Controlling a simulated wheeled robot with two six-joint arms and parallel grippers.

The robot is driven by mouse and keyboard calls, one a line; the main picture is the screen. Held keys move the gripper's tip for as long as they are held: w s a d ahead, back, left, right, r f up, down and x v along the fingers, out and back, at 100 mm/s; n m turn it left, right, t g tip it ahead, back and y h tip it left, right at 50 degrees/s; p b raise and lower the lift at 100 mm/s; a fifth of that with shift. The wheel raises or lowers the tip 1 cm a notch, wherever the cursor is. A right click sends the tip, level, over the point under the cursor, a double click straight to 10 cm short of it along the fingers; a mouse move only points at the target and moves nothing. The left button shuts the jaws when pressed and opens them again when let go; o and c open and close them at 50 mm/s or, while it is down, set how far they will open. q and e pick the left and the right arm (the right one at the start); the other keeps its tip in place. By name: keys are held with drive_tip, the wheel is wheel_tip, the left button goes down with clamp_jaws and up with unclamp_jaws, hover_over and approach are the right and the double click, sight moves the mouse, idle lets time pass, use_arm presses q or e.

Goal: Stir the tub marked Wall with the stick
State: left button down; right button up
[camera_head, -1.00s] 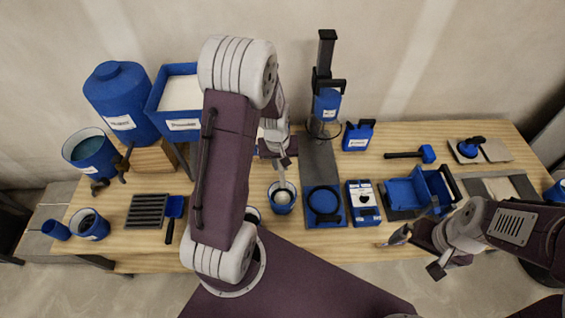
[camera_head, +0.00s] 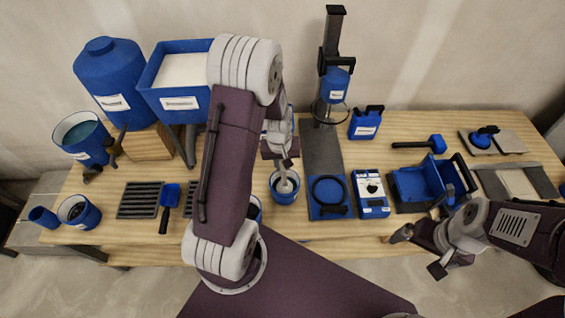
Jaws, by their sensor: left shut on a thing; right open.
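A small blue tub (camera_head: 284,197) with pale contents stands near the front middle of the bench; I cannot read a label on it. My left gripper (camera_head: 284,166) is above this tub, shut on a pale stick (camera_head: 286,182) whose lower end reaches into the tub. Another blue tub (camera_head: 254,205) is mostly hidden behind my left arm; its marking is hidden. My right gripper (camera_head: 418,251) is open and empty in front of the bench's front edge, at the right.
Right of the tub lie a round-ringed blue plate (camera_head: 328,197), a labelled box (camera_head: 370,196) and a blue tray (camera_head: 412,185). A mixer stand (camera_head: 333,85) rises behind. Left are a grate (camera_head: 139,200), a blue brush (camera_head: 169,197) and a dark-filled tub (camera_head: 78,212).

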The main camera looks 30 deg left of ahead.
sight(282, 173)
use_arm(q)
wheel_tip(282, 173, down, 5)
drive_tip(key=b, duration=0.3)
drive_tip(key=shift+a, duration=0.1)
